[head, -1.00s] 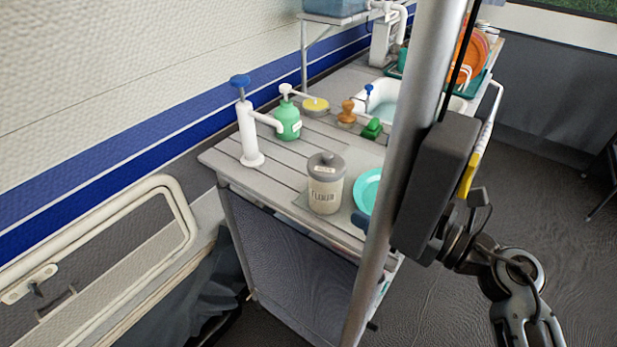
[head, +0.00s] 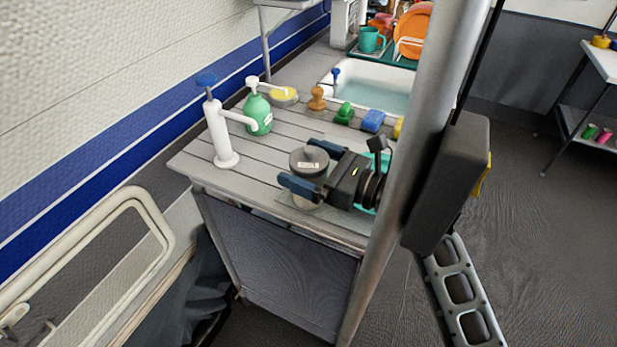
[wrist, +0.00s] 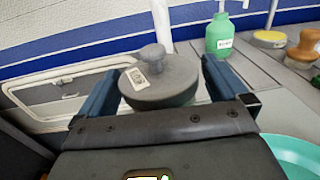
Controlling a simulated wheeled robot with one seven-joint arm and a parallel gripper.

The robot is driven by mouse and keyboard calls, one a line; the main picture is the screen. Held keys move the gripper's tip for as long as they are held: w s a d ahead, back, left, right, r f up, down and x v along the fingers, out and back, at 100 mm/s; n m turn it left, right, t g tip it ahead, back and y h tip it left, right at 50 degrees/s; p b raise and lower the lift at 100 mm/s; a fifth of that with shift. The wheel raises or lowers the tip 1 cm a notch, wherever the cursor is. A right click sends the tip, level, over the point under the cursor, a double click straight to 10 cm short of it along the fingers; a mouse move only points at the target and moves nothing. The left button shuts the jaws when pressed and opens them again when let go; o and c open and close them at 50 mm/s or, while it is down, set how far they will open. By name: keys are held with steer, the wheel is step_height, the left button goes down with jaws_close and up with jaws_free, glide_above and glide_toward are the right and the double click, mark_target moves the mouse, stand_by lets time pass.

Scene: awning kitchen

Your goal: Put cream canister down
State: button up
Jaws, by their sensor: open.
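The cream canister (head: 307,162) has a round grey lid with a knob and a small label. It appears upright on the counter near its front edge, left of a teal plate. In the wrist view its lid (wrist: 160,82) lies between the blue fingers. My gripper (head: 308,167) is open, with one finger on each side of the canister. Whether either finger touches it is unclear. My gripper hides much of the canister's body and most of the plate, whose rim shows in the wrist view (wrist: 300,155).
A white pump tap (head: 221,135) and a green bottle (head: 258,115) stand on the slatted counter (head: 205,170) behind the canister. A yellow-topped dish, a wooden-handled brush, and green and blue sponges line the sink (head: 385,95). Bare slats lie left of the canister.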

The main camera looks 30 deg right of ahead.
steer(key=shift+w+a, duration=0.35)
steer(key=shift+w, duration=0.25)
steer(key=c, duration=1.1)
steer(key=shift+c, duration=0.6)
steer(key=shift+r, duration=0.1)
